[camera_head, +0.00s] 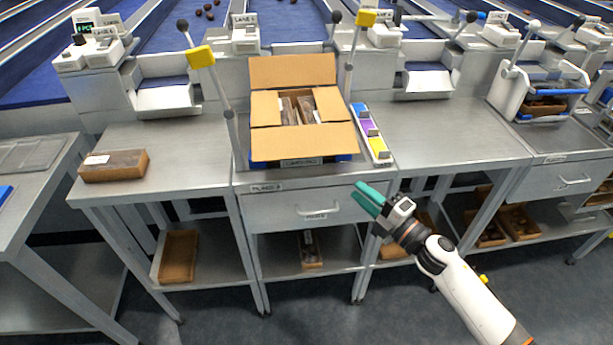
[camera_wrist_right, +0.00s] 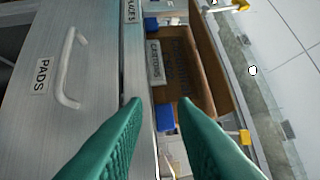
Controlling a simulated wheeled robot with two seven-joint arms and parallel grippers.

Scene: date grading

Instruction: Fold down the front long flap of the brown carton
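The brown carton (camera_head: 265,107) sits on the bench in a holder with blue corners. Its back flap (camera_head: 292,71) stands up, and the left and right flaps splay outward. The front long flap (camera_head: 303,140) is folded outward and slopes toward the bench front. Brown packs (camera_head: 299,109) show inside. In the right wrist view, the brown carton face (camera_wrist_right: 185,75) lies beyond the fingertips. My right gripper (camera_head: 368,201), with teal fingers, is in front of the bench, low and right of the carton, apart from it. Its fingers are spread and empty in the wrist view (camera_wrist_right: 160,103). My left gripper is out of view.
Posts with yellow heads (camera_head: 201,57) stand on both sides of the carton. A tray with blue, purple and yellow items (camera_head: 370,130) lies right of it. A brown box (camera_head: 113,166) lies on the left bench. The right benchtop (camera_head: 450,130) is clear. A drawer (camera_head: 312,208) is below.

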